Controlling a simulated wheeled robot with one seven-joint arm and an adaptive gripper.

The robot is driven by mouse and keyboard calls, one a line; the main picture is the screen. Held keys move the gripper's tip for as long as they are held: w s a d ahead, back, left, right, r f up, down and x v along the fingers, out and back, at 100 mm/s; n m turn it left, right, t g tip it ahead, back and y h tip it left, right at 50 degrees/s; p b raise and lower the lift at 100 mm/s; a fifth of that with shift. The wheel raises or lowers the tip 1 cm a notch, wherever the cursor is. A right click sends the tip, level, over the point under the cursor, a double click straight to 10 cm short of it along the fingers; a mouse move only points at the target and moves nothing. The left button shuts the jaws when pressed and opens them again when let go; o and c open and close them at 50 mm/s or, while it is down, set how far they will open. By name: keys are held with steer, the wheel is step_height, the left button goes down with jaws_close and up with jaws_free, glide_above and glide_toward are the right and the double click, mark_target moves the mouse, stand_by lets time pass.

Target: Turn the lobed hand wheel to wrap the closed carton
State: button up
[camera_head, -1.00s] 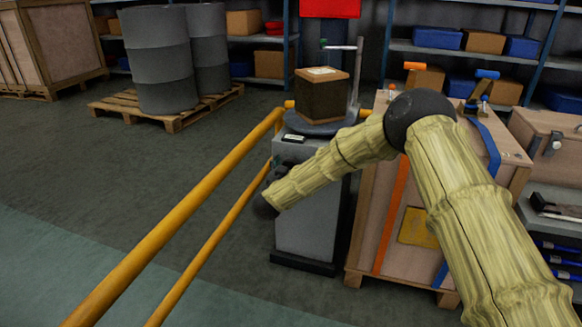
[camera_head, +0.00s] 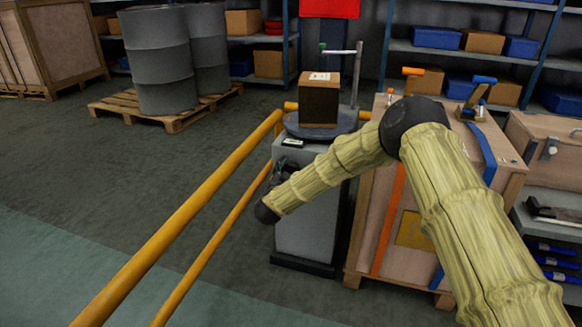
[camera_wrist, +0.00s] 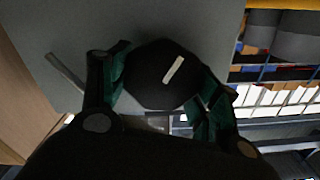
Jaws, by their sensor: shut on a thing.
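The closed carton (camera_head: 319,104) stands upright on the round turntable (camera_head: 345,127) of the grey wrapping machine (camera_head: 309,232). Its sides look dark brown and a pale label lies on its top. The lobed hand wheel (camera_wrist: 150,77) is dark with a pale stripe, in front of a grey panel in the wrist view. My gripper (camera_wrist: 162,82) has a green-padded finger on either side of the wheel and is shut on it. In the head view my forearm hides most of the gripper and wheel; only dark parts show at the machine's left side.
A yellow rail (camera_head: 190,213) runs on the left up to the machine. A wooden crate (camera_head: 400,235) with orange and blue straps stands close on the right. A post with an arm (camera_head: 356,75) rises behind the carton. Grey drums (camera_head: 158,60) stand on a pallet at the back left.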

steer(key=m+p, duration=0.1)
steer(key=m, duration=0.3)
steer(key=shift+d+m+p, duration=0.1)
steer(key=shift+m+p, duration=0.2)
steer(key=shift+p, duration=0.1)
steer(key=m, duration=0.4)
steer(key=shift+s+d+f+p, duration=0.1)
steer(key=shift+f+p, duration=0.05)
steer(key=shift+p, duration=0.25)
steer(key=shift+m, duration=0.3)
steer(key=o, duration=1)
steer(key=v, duration=1.2)
